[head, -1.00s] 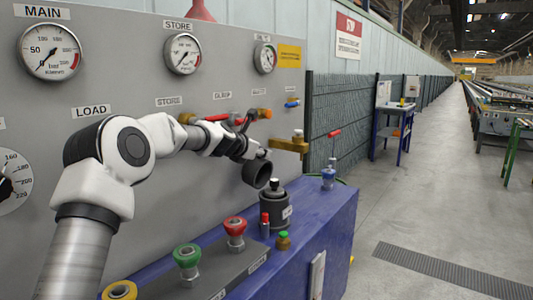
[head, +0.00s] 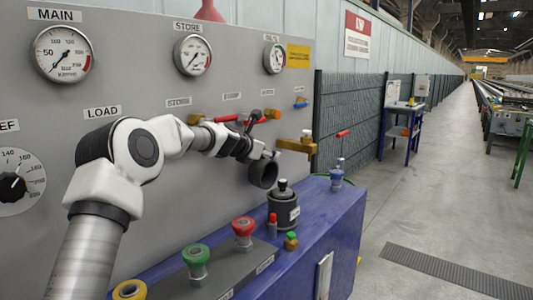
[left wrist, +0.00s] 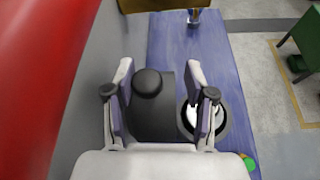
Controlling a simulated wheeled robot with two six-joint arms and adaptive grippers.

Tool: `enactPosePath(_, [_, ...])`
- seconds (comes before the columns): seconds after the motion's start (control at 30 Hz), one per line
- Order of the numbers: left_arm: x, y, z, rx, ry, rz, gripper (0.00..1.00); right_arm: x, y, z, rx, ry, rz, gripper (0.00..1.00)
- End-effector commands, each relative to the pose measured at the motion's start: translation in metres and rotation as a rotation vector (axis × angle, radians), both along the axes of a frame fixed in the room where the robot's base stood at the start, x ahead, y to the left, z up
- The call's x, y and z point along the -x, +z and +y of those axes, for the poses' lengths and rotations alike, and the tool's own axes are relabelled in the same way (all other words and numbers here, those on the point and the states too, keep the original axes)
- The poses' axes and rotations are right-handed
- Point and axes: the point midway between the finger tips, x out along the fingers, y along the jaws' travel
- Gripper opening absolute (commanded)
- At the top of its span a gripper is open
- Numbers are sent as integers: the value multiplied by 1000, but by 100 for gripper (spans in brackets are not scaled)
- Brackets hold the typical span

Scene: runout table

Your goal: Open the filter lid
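The filter (head: 283,212) is a dark upright cylinder with a white label on the blue bench. A dark round cup-like part, apparently its lid (head: 263,174), stands tilted above and left of it. In the left wrist view the lid's black knob (left wrist: 148,83) lies between my fingers with gaps on both sides. The round filter body (left wrist: 203,124) shows there behind the right finger, with something white inside. My left gripper (head: 265,156) is open close to the lid; its parted fingers show in the wrist view (left wrist: 158,75). My right gripper is not in view.
The blue bench (head: 343,228) carries red (head: 243,228) and green (head: 196,256) push buttons and a small green-topped knob (head: 291,241) near the filter. The grey gauge panel (head: 60,130) stands close behind my arm. A brass valve (head: 296,145) juts out.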

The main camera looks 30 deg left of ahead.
Motion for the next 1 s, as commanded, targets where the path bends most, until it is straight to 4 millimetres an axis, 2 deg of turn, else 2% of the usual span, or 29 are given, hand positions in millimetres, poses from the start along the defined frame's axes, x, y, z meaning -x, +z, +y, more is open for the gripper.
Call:
enactPosePath(0.17, [11,6,0,2,0,-2,54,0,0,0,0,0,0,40])
enactPosePath(0.37, [51,21,1,3,-2,-2,54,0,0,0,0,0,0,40])
enactPosePath(0.5, [65,26,2,2,1,0,54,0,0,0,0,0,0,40])
enactPosePath(0.8, [70,28,2,1,1,1,54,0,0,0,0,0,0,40])
enactPosePath(0.83, [70,28,2,0,0,1,44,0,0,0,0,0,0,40])
enactPosePath(0.87, [69,28,2,-4,0,1,40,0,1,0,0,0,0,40])
enactPosePath(0.97, [67,29,2,-74,-7,3,40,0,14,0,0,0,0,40])
enactPosePath(1.0, [65,29,3,-140,-13,6,40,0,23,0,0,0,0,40])
